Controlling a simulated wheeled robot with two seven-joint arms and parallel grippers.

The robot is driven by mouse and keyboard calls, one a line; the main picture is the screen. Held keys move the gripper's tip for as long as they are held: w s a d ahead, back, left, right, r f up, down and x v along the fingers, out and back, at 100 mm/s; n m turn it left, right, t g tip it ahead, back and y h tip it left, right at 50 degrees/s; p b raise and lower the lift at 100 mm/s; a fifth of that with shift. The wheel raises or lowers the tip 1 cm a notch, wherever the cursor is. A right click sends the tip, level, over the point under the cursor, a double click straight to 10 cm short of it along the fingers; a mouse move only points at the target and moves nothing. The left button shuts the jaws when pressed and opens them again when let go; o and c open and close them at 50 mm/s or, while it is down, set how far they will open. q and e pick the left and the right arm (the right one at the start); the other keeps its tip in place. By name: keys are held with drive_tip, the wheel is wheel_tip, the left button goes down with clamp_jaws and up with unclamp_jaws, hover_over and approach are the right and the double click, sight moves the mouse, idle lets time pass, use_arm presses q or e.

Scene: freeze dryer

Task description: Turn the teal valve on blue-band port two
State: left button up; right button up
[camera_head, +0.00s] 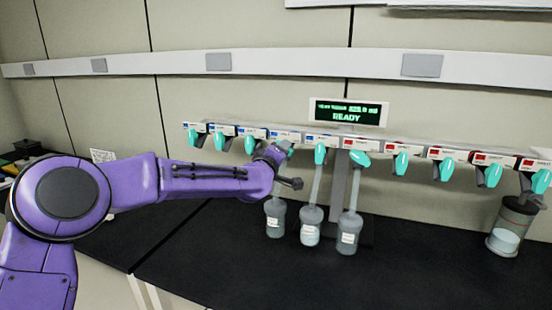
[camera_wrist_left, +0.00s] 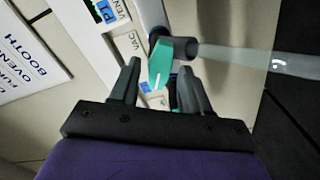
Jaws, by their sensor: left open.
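A white manifold rail (camera_head: 228,129) carries a row of teal valves, with blue-band ports to the left and red-band ports to the right. My left gripper (camera_head: 282,167) is at a teal valve (camera_head: 287,147) near the middle of the row. In the left wrist view, this teal valve (camera_wrist_left: 161,63) with a white line lies between and just beyond the open fingertips of the left gripper (camera_wrist_left: 160,72). No firm contact shows. My right gripper is out of view.
Three flasks (camera_head: 310,232) hang at the middle ports, one below my left gripper. A larger jar (camera_head: 508,228) hangs at the far right. A display (camera_head: 347,112) reading READY stands above the rail. The black bench (camera_head: 420,270) is clear in front.

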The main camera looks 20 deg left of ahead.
use_arm(q)
drive_tip(key=s+b, duration=0.3)
drive_tip(key=s, duration=0.6)
drive_tip(key=shift+s+a, duration=0.2)
drive_tip(key=shift+s, duration=0.1)
drive_tip(key=shift+s+a, duration=0.1)
